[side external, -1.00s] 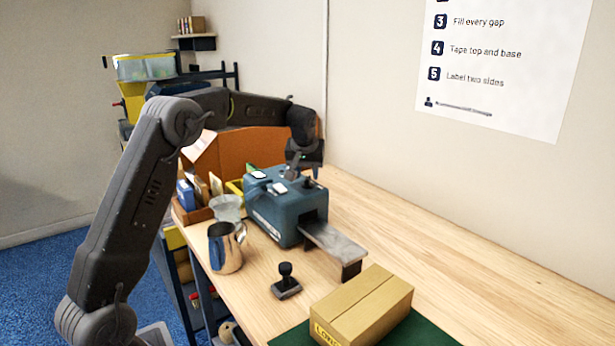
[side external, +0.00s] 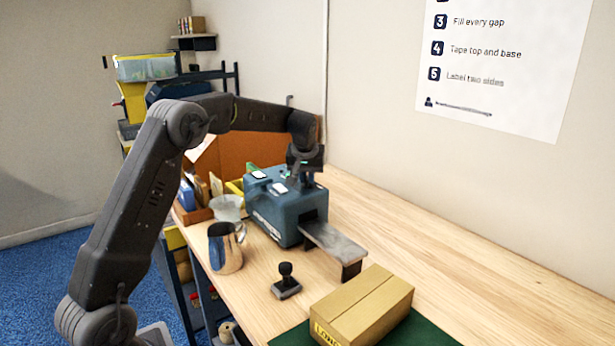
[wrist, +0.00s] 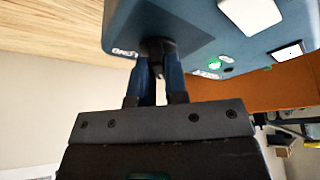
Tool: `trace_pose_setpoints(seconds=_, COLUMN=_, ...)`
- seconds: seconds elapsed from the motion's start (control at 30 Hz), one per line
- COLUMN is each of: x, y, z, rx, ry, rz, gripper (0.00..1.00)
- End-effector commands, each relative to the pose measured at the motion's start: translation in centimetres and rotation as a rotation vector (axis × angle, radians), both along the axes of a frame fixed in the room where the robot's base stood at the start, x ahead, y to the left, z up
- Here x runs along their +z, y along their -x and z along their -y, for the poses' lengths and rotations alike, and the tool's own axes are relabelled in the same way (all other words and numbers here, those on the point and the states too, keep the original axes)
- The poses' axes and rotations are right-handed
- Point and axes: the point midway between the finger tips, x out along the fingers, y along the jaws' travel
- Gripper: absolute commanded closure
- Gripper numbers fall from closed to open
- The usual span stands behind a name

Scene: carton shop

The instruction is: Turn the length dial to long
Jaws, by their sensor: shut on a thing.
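The blue-grey machine (side external: 283,215) stands on the bench, with light push buttons on its top and a metal outfeed plate (side external: 335,242) at its front. My gripper (side external: 307,180) is over the right part of its top. In the wrist view my gripper (wrist: 158,70) is shut on the dark length dial (wrist: 158,44), with a finger on each side. Part of a white printed word, ending like "LONG", shows beside the dial. A green light (wrist: 214,64) glows on the machine. The dial's pointer is hidden, so its setting cannot be told.
A metal pitcher (side external: 225,250), a black hand stamp (side external: 286,281) and a carton (side external: 362,305) on a green mat stand in front of the machine. An orange-brown panel (side external: 245,148) is behind it. The bench to the right is clear.

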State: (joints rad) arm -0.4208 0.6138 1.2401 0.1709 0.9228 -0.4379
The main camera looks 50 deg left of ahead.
Motion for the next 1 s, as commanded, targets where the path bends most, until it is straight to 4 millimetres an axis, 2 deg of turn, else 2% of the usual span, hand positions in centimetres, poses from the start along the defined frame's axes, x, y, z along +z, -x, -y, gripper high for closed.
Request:
trace_pose_setpoints(seconds=0.4, x=-0.33, y=0.03, z=-0.07, rx=-0.126, ry=0.003, rz=-0.004, gripper=1.0)
trace_pose_setpoints(seconds=0.7, x=-0.43, y=0.02, z=-0.06, rx=-0.133, ry=0.003, rz=-0.004, gripper=1.0)
trace_pose_setpoints(seconds=0.73, x=-0.44, y=0.01, z=-0.06, rx=-0.133, ry=0.003, rz=-0.004, gripper=0.83)
trace_pose_setpoints(seconds=0.97, x=-0.43, y=0.06, z=-0.11, rx=-0.132, ry=0.003, rz=-0.006, gripper=0.61)
trace_pose_setpoints(seconds=1.0, x=-0.4, y=0.06, z=-0.1, rx=-0.132, ry=0.003, rz=-0.006, gripper=0.61)
